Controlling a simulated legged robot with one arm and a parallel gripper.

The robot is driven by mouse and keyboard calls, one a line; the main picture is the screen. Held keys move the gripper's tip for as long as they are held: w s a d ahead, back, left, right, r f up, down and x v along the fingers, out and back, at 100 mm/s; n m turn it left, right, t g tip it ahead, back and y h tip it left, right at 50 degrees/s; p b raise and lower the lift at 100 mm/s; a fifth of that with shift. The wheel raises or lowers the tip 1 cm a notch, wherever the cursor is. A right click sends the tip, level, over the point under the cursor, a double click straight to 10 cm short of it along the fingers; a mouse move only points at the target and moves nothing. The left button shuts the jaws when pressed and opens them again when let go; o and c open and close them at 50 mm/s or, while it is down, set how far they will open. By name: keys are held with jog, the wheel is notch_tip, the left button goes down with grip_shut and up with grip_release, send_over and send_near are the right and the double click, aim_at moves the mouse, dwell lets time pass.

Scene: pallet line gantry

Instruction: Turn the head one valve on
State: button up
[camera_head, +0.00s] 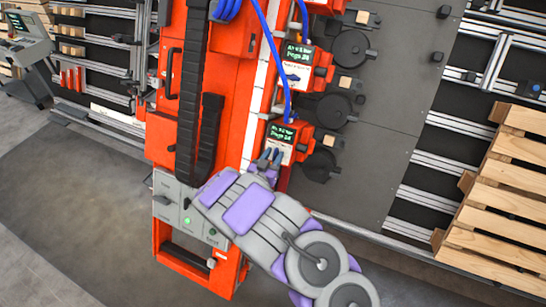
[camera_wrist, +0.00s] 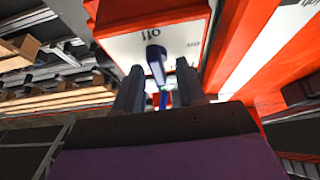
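My gripper (camera_head: 271,156) is at the white front plate of the lower red printer-like unit (camera_head: 301,142), below its green-lit screen. In the wrist view my gripper (camera_wrist: 160,80) is open. Its two dark fingers stand apart, one on each side of a small dark blue valve handle (camera_wrist: 155,62). The handle sits on a white plate (camera_wrist: 125,45) with upside-down lettering that seems to read "off". The handle is slightly tilted, and neither finger clearly touches it. In the head view my gripper largely hides this valve. A similar unit above shows its blue valve handle (camera_head: 292,77) uncovered.
A blue hose (camera_head: 270,45) hangs down to the units. Dark round rollers (camera_head: 334,111) stand right of them. A red column with a black cable chain (camera_head: 190,90) is left. A grey button box (camera_head: 186,213) is below. Wooden pallets (camera_head: 500,200) stand at the right.

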jog(key=shift+a, duration=0.15)
jog(key=shift+c, duration=0.3)
grip_shut()
